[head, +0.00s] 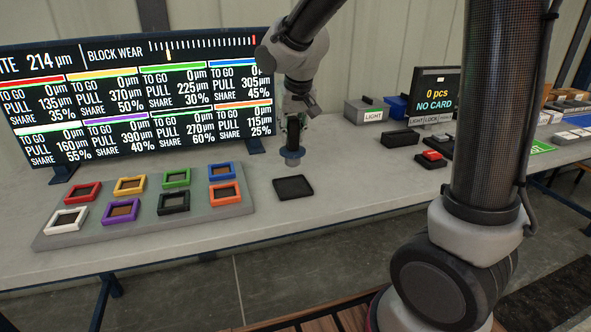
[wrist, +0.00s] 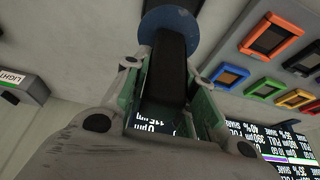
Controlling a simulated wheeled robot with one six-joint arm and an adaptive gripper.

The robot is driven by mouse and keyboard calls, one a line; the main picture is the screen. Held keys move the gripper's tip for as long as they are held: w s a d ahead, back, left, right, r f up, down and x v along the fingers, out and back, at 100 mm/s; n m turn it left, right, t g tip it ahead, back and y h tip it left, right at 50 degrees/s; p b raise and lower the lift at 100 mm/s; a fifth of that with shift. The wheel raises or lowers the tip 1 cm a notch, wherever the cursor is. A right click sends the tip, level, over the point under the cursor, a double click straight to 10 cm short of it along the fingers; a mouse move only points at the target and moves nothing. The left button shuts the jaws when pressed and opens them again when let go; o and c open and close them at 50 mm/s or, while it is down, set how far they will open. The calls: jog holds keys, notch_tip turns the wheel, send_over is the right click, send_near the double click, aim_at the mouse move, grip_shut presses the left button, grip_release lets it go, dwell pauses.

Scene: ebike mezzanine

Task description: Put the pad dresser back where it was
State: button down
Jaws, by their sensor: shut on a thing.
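The pad dresser, a black grip with a blue disc (head: 292,153) at its lower end, hangs upright from my gripper (head: 293,128) in the head view. In the wrist view the black grip (wrist: 167,75) lies between the two fingers (wrist: 165,90), with the blue disc (wrist: 183,28) beyond them. My gripper is shut on the grip. A flat black tray (head: 293,187) lies on the bench just in front of the dresser and looks empty. I cannot tell exactly how high the dresser is above the bench.
A grey board (head: 160,222) with several coloured frames lies to the left. A large display (head: 140,95) stands behind it. To the right are a black block (head: 399,138), a red-buttoned box (head: 431,158), a LIGHT box (head: 367,110) and a small screen (head: 434,95).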

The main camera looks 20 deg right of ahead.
aim_at(291, 155)
notch_tip(291, 155, down, 7)
jog(key=shift+a+f, duration=0.1)
jog(key=shift+f, duration=0.1)
jog(key=shift+f, duration=0.15)
dwell(0.3)
jog(key=c, duration=1.2)
grip_release()
jog(key=shift+o, duration=0.2)
